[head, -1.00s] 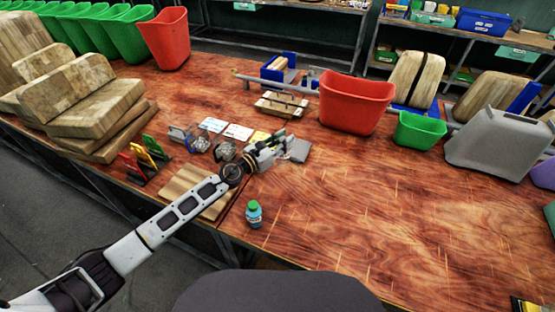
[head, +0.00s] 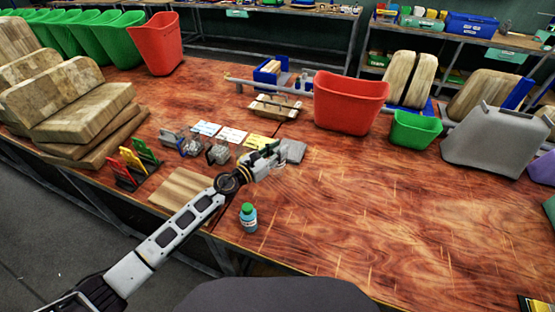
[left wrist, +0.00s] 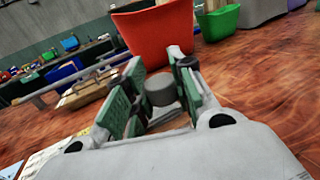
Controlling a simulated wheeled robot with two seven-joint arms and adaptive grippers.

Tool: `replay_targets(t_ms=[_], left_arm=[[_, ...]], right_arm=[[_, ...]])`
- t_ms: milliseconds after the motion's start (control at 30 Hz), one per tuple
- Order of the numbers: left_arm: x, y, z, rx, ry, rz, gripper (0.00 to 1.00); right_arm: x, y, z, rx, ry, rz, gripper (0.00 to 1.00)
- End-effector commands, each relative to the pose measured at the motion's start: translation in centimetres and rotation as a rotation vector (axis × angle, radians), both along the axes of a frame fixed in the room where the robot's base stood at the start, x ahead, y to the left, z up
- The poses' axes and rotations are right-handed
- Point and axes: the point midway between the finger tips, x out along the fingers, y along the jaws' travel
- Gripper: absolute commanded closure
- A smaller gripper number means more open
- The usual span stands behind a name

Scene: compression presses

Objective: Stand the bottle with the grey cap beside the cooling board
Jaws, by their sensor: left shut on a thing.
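My left gripper (head: 274,157) is over the middle of the wooden table. In the left wrist view, the gripper (left wrist: 158,95) is shut around the bottle with the grey cap (left wrist: 160,88). The cap's round top shows between the green finger pads; the bottle's body is hidden. A light wooden board (head: 180,188), probably the cooling board, lies flat near the table's front edge, left of the gripper and partly behind my left arm. Another bottle with a green cap (head: 248,219) stands upright right of that board. My right gripper is not in view.
Coloured cards (head: 232,135) and small clamps (head: 190,147) lie behind the board. A red bin (head: 349,104) and green bin (head: 414,130) stand further back. The table's right half is mostly clear.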

Motion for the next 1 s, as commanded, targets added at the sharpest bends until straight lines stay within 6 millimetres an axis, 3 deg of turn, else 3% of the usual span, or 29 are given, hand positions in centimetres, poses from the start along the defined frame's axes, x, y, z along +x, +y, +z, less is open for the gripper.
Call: replay_targets(t_ms=[333, 467, 667, 1000], left_arm=[[0.0, 0.0, -1.2, 0.000, 0.001, 0.001, 0.99], [0.0, 0.0, -2.2, -0.002, 0.002, 0.001, 0.99], [0.0, 0.0, -3.6, -0.001, 0.001, 0.001, 0.99], [0.0, 0.0, -3.8, -0.001, -0.001, 0.000, 0.99]], right_arm=[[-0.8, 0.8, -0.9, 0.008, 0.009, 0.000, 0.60], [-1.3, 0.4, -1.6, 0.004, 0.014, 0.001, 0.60], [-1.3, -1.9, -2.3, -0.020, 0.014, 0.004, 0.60], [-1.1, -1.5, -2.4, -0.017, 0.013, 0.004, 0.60]])
